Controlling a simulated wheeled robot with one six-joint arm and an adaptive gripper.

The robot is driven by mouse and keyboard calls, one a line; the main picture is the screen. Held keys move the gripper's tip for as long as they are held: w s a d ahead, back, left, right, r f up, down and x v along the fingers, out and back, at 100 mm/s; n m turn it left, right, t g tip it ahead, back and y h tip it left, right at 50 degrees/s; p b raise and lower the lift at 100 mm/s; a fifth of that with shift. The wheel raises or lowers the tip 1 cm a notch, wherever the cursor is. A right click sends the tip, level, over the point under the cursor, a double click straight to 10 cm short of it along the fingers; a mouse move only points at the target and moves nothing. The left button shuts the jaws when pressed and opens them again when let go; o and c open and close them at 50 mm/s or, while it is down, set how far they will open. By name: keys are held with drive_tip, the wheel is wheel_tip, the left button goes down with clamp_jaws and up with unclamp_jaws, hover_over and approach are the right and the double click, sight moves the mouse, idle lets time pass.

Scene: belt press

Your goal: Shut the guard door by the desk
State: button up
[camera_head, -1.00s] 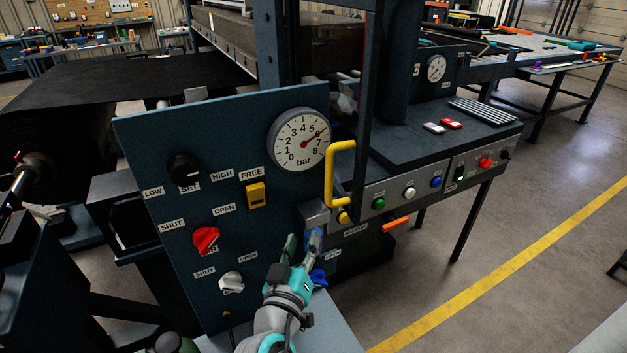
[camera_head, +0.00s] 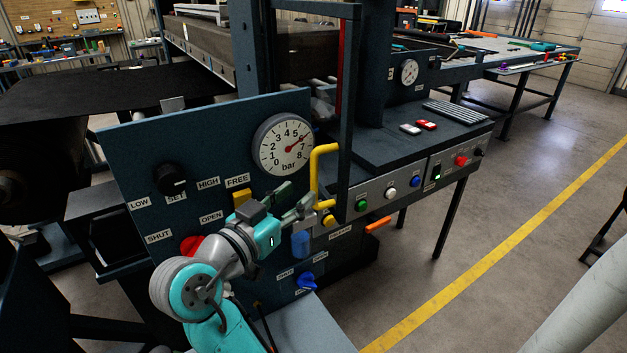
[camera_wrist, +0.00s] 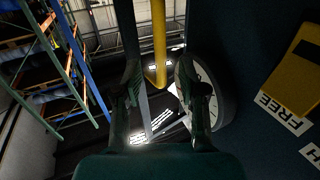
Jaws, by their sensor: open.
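The guard door (camera_head: 347,110) is a dark upright frame at the near end of the press, beside the desk (camera_head: 372,150). Its yellow bar handle (camera_head: 315,172) faces my arm; it also shows in the wrist view (camera_wrist: 158,40). My gripper (camera_head: 293,199) is open and empty, just left of the handle's lower part in the head view. In the wrist view, the handle lies ahead between the two fingers (camera_wrist: 159,88), apart from them as far as I can tell. How far the door stands open is unclear.
A dark panel with a pressure gauge (camera_head: 283,145), a black knob (camera_head: 171,179) and a yellow switch (camera_head: 241,197) stands close to my arm. A blue knob (camera_head: 307,283) sits below. The desk front carries several coloured buttons.

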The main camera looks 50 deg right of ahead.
sight(312, 183)
drive_tip(key=d, duration=0.4)
drive_tip(key=w+d, duration=0.1)
drive_tip(key=d, duration=0.1)
drive_tip(key=shift+d, duration=0.35)
drive_tip(key=shift+s, duration=0.1)
clamp_jaws()
